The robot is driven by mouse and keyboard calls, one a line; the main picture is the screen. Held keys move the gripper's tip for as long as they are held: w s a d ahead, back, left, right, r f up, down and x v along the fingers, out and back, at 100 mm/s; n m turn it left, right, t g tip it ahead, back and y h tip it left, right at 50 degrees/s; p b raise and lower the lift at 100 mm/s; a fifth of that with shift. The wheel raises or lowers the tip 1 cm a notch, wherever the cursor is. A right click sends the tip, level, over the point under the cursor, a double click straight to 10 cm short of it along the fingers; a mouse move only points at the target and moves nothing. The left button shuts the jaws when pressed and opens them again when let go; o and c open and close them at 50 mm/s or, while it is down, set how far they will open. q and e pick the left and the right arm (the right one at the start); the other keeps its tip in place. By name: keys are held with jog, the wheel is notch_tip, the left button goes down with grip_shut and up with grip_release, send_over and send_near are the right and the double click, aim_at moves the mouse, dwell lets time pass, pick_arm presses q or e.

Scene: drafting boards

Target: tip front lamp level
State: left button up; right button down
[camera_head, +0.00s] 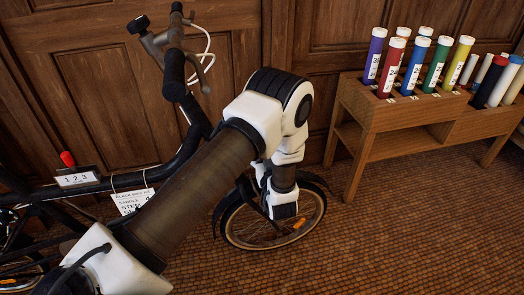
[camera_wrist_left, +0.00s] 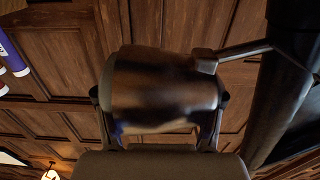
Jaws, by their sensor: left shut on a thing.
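A black bicycle stands against the panelled wall in the head view, with its handlebar (camera_head: 174,75) at the upper middle and its front wheel (camera_head: 243,224) partly behind my left arm. My left gripper (camera_head: 280,198) is above the front wheel and hides the front lamp in that view. In the left wrist view, the front lamp (camera_wrist_left: 165,80) is a dark, shiny barrel between the two fingers of my left gripper (camera_wrist_left: 160,105), which is shut on it. A thin bracket (camera_wrist_left: 240,50) runs from the lamp to a dark tube at the right. My right gripper is not in view.
A wooden rack (camera_head: 378,125) with several coloured tubes stands right of the bicycle. The tiled floor (camera_head: 400,230) at the lower right is clear.

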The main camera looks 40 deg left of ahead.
pick_arm(q)
jog(key=o, duration=1.5)
jog(key=shift+a, duration=0.1)
jog(key=shift+o, duration=0.2)
jog(key=v, duration=1.2)
